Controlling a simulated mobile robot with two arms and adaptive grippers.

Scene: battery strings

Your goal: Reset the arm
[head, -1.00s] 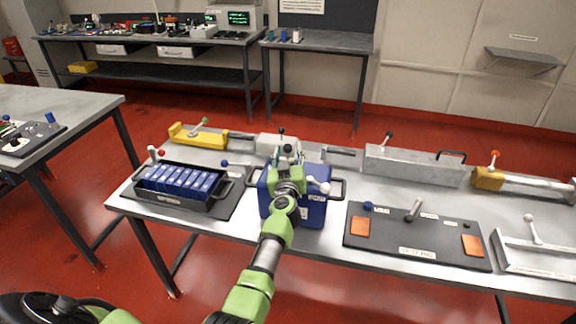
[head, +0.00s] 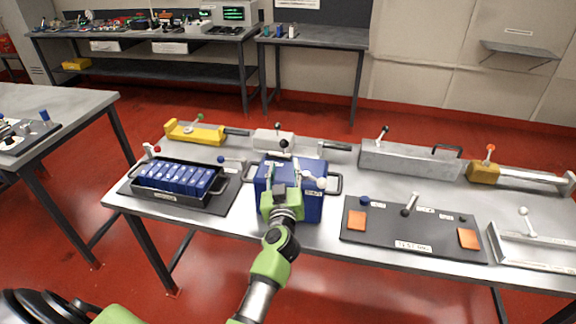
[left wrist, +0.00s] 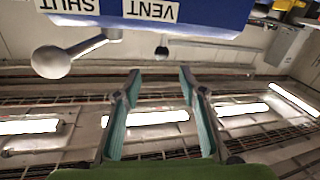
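My left gripper (head: 286,172) is in front of the blue box (head: 309,206) on the table. In the left wrist view it also shows (left wrist: 157,82), with its two teal-padded fingers spread apart and nothing between them. The blue box (left wrist: 215,12) is upside down along the top of that view, with SHUT and VENT labels. A lever with a pale ball knob (left wrist: 52,62) sticks out from it, left of the fingers and apart from them. The knob also shows in the head view (head: 321,184). My right gripper is not in view.
A black tray of blue cells (head: 180,197) is left of the box. A dark panel with orange pads (head: 385,238) is to the right. Yellow and grey fixtures (head: 409,159) line the table's back. A side table (head: 70,103) stands at left.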

